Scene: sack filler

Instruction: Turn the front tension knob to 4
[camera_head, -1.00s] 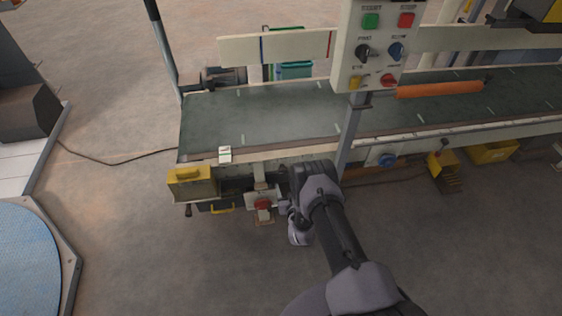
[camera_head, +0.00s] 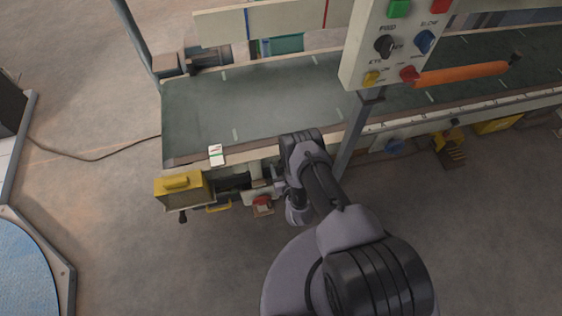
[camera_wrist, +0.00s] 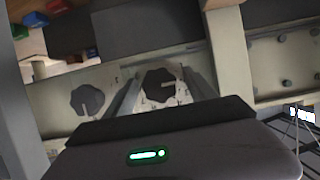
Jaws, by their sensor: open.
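In the wrist view a dark, many-sided knob (camera_wrist: 159,85) sits on a pale dial plate with dark marks around it. A light pointer line shows on the knob, but the numbers are too small to read. My gripper (camera_wrist: 162,80) is open, with one finger to the left of this knob and one to the right; contact cannot be told. A second dark knob (camera_wrist: 87,100) with a light pointer line is on the pale panel to the left. In the head view my gripper (camera_head: 275,186) is at the conveyor's front side, partly hidden by my arm. The knobs cannot be made out there.
A yellow box (camera_head: 182,190) and a red button (camera_head: 262,203) are on the conveyor's front side, left of my arm. A post carries the control box (camera_head: 385,50) at the right.

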